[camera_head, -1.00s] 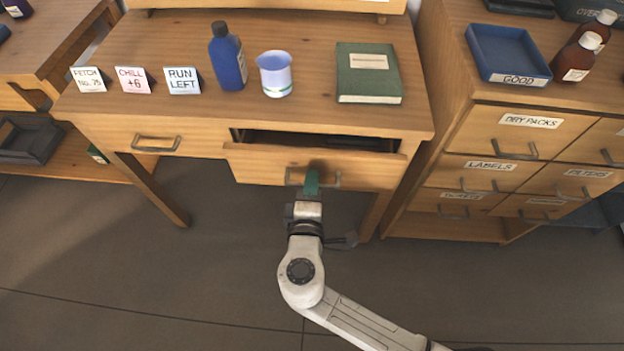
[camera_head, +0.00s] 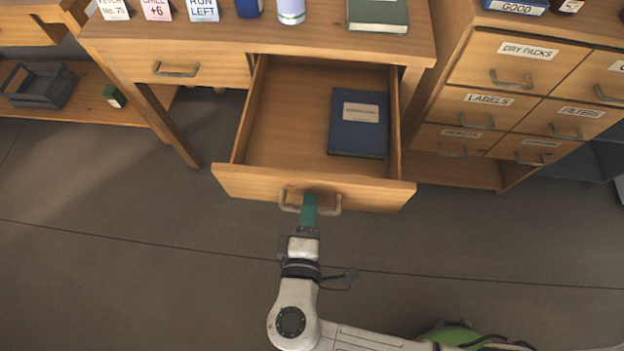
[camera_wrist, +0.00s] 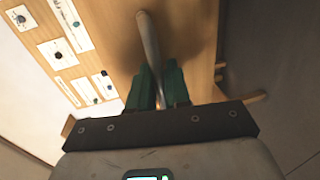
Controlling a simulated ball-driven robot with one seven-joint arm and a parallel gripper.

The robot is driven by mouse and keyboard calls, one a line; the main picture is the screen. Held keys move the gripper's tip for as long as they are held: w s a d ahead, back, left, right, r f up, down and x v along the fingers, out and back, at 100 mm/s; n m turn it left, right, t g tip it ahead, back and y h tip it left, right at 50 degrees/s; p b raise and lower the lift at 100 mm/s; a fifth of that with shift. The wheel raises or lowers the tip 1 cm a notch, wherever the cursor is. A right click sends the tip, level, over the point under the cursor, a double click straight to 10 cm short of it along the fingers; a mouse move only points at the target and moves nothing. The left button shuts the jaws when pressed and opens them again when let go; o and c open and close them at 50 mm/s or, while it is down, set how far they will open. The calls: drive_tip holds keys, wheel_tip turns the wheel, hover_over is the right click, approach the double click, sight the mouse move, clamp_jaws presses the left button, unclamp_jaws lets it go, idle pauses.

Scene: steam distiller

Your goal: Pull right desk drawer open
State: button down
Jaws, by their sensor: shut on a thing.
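The right desk drawer (camera_head: 300,186) is pulled far out of the desk. Its inside is visible, and a dark blue book (camera_head: 358,123) with a pale label lies at the right in it. The drawer's curved metal handle (camera_head: 290,207) is on the front face. My gripper (camera_head: 309,208) has green fingers and is shut on this handle. In the wrist view the handle (camera_wrist: 148,45) runs down between the two green fingers (camera_wrist: 156,90). The part of the handle between the fingertips is hidden.
The left desk drawer (camera_head: 178,75) is shut. A cabinet of labelled drawers (camera_head: 480,108) stands close at the right. The floor (camera_head: 130,260) in front is clear.

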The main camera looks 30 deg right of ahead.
drive_tip(key=shift+f+v, duration=0.15)
drive_tip(key=shift+v, duration=0.5)
drive_tip(key=shift+f+v, duration=0.1)
drive_tip(key=shift+v, duration=0.55)
drive_tip(key=c, duration=1.3)
unclamp_jaws()
drive_tip(key=shift+c, duration=0.2)
drive_tip(key=v, duration=1)
drive_tip(key=shift+s+a+p, duration=0.25)
drive_tip(key=shift+s+p, duration=0.05)
drive_tip(key=shift+s, duration=0.05)
drive_tip(key=shift+s+d, duration=0.1)
